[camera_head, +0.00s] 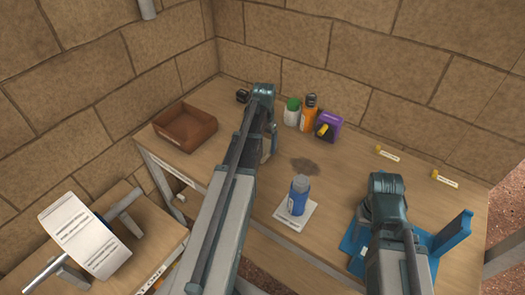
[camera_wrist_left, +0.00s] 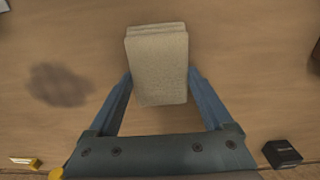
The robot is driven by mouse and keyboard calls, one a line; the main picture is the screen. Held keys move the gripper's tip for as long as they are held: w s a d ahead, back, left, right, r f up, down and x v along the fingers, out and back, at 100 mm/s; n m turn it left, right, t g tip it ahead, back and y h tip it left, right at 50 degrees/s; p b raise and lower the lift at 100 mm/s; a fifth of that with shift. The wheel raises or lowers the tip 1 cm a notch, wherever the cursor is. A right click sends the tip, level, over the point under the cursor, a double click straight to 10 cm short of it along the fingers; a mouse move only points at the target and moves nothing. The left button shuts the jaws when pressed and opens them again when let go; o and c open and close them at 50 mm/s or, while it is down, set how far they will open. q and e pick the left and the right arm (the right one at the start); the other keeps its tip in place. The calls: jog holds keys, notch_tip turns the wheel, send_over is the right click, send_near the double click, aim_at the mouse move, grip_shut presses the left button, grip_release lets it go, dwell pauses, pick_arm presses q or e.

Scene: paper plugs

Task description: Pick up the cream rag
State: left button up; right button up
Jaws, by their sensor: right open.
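The cream rag (camera_wrist_left: 158,65) is a folded, thick, pale block in the left wrist view. It lies between the two blue fingers of my left gripper (camera_wrist_left: 160,74). One finger is close along each side of it; I cannot tell whether they press on it or whether it is off the table. In the head view my left gripper (camera_head: 268,143) points down at the table's middle and mostly hides behind its arm, and I cannot make out the rag there. My right gripper (camera_head: 366,212) is open, pointing down over the blue tray, largely hidden by its own wrist.
A blue bottle (camera_head: 299,194) stands on a white card. A brown box (camera_head: 185,128) sits back left. Green-capped, orange and purple containers (camera_head: 328,126) stand along the wall. A dark stain (camera_head: 305,166) marks the table. The blue tray (camera_head: 352,246) is right, with an upright blue piece.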

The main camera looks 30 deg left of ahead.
pick_arm(q)
jog(key=c, duration=0.6)
jog(key=shift+r, duration=0.2)
pick_arm(e)
jog(key=shift+r, duration=0.2)
